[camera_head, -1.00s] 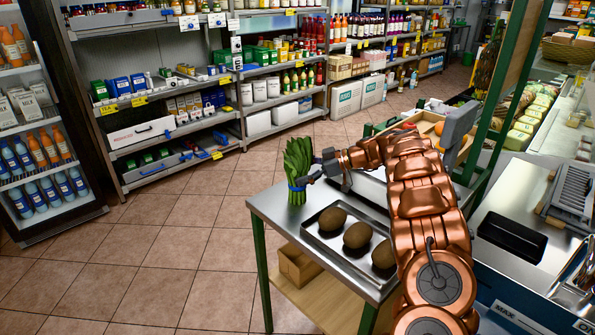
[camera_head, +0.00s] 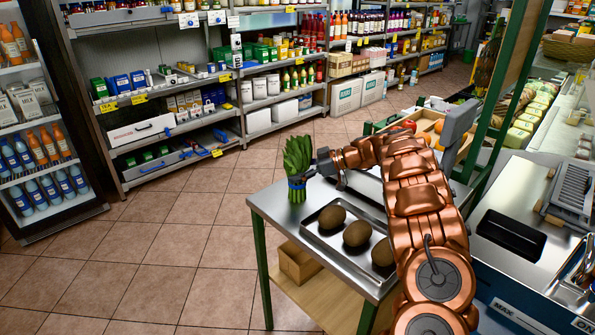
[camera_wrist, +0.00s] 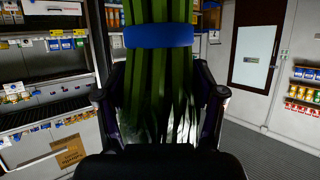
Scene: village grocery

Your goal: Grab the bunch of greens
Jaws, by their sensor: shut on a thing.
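The bunch of greens (camera_head: 297,168) stands upright at the far left corner of the metal table (camera_head: 283,216), with a blue band around it. In the wrist view the greens (camera_wrist: 160,90) fill the middle between the two fingers of my gripper (camera_wrist: 160,105), and the blue band crosses the upper part. I cannot tell whether the base of the bunch touches the table.
A metal tray (camera_head: 310,238) with three brown round things sits beside the greens. A cardboard box (camera_head: 298,264) lies on the table's lower shelf. A wooden crate (camera_head: 428,116) with produce is behind my arm. The tiled floor left of the table is clear.

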